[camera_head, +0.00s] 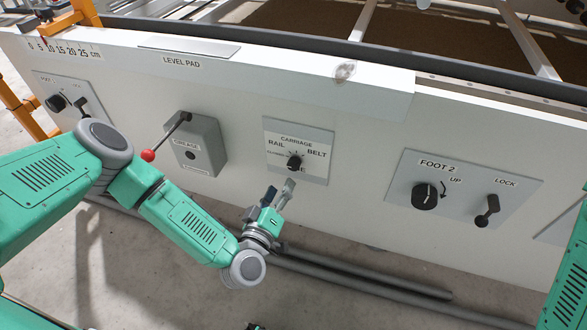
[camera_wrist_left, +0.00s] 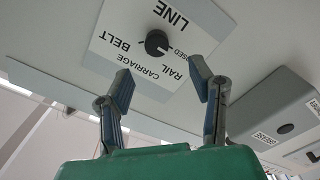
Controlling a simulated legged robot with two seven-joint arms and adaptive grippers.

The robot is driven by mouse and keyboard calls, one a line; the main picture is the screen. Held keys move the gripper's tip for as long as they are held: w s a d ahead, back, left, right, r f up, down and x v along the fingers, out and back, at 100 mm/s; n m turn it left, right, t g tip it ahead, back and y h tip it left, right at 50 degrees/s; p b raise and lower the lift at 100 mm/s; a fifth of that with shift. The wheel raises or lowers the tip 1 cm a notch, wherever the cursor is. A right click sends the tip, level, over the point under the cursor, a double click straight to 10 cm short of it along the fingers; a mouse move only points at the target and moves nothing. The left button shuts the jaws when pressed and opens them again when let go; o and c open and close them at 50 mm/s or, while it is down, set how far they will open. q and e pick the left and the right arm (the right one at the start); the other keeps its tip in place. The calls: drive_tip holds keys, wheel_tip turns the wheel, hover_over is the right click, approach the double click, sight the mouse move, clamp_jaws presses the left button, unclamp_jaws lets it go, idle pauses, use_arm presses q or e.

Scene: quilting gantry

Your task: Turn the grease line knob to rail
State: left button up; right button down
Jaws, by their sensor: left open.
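The grease line knob (camera_head: 294,162) is a small round black knob on a grey-white plate (camera_head: 318,172) marked CARRIAGE, RAIL, BELT and LINE. RAIL stands at its upper left in the head view, BELT at its upper right. I cannot tell for sure where its pointer is set. My left gripper (camera_head: 279,191) is open and empty, just below and left of the knob, apart from it. In the left wrist view, the knob (camera_wrist_left: 157,43) shows beyond and between the two fingertips (camera_wrist_left: 160,79), and the lettering is upside down. My right gripper is not in view.
Left of the plate is a grey GREASE box (camera_head: 206,150) with a red-balled lever (camera_head: 148,155). To the right is the FOOT 2 panel with a black knob (camera_head: 425,196) and a LOCK lever (camera_head: 488,211). Grey pipes (camera_head: 350,270) lie below the white panel.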

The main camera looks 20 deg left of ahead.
sight(292, 168)
use_arm(q)
drive_tip(key=w, duration=0.2)
drive_tip(key=w+b, duration=0.1)
drive_tip(key=w, duration=0.2)
drive_tip(key=w+b, duration=0.1)
drive_tip(key=w, duration=0.1)
drive_tip(key=shift+w+d+f, duration=0.1)
drive_tip(key=shift+w+d, duration=0.2)
drive_tip(key=shift+d, duration=0.1)
drive_tip(key=shift+w+b, duration=0.3)
drive_tip(key=shift+w, duration=0.25)
clamp_jaws()
